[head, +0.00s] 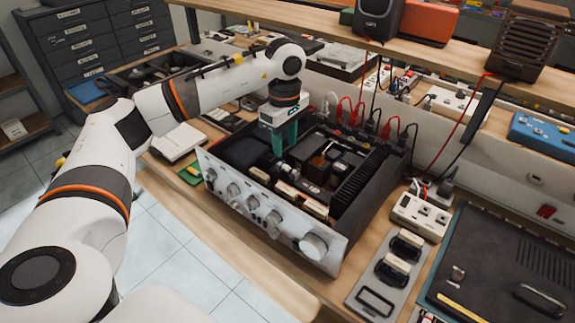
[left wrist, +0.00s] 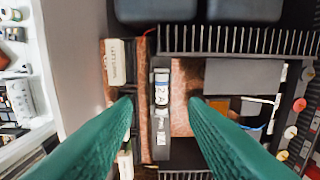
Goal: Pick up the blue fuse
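The open hi-fi amplifier (head: 230,200) lies on the bench with its inside showing. In the left wrist view, a small white cylinder with silver ends and blue marks (left wrist: 162,92) sits in a narrow dark slot inside it; it looks like the blue fuse. My left gripper (head: 284,138) points down into the amplifier. In the left wrist view its green fingers (left wrist: 163,104) are apart, one on each side of the cylinder, with gaps between. Nothing is held. The fuse cannot be made out surely in the head view. My right gripper is not in view.
Black finned heat sinks (head: 368,190) line the amplifier's right side. Red and white plugs (head: 365,115) and cables stand along its back. A shelf (head: 330,30) with speakers overhangs the bench. A power strip (head: 420,215) and a grey plate with sockets (head: 385,275) lie to the right.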

